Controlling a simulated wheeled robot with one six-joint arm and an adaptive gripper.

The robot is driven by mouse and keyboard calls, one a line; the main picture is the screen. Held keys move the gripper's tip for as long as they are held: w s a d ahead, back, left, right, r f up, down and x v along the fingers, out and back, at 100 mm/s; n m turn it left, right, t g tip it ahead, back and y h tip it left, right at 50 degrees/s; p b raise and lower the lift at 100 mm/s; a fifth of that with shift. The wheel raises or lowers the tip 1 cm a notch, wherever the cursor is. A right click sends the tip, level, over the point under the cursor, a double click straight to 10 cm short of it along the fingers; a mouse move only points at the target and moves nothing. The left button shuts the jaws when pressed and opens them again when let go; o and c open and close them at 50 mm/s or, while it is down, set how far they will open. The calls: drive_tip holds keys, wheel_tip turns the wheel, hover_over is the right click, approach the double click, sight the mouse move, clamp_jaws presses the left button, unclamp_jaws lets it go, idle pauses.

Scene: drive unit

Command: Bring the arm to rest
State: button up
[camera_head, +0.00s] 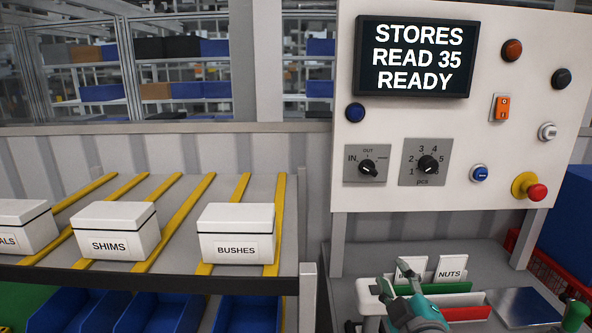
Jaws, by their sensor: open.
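My gripper (396,276) shows at the bottom of the view, right of centre. It is open, with a grey and teal body and nothing visible between its fingers. It is in front of two white cards in a holder; one card reads NUTS (450,269), and the other (411,266) is partly hidden by a finger. I cannot tell whether the gripper touches anything there. Most of my arm is outside the frame.
A white control panel (400,120) stands behind, with a screen (415,56) reading STORES READ 35 READY, knobs and buttons. White boxes labelled SHIMS (115,245) and BUSHES (236,247) sit on a sloped rack at left. Blue bins (155,311) lie below.

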drive_tip(key=s+f+m+g, duration=0.1)
drive_tip(key=s+f+m, duration=0.4)
drive_tip(key=s+f, duration=1.5)
drive_tip(key=s+f+m, duration=0.2)
drive_tip(key=s, duration=1)
drive_tip(key=s+f+m+g, duration=0.1)
drive_tip(key=s+f+m, duration=0.2)
drive_tip(key=s, duration=0.8)
drive_tip(key=shift+s+d+f+g, duration=0.2)
drive_tip(key=shift+s+f+g, duration=0.1)
drive_tip(key=shift+s+f, duration=0.05)
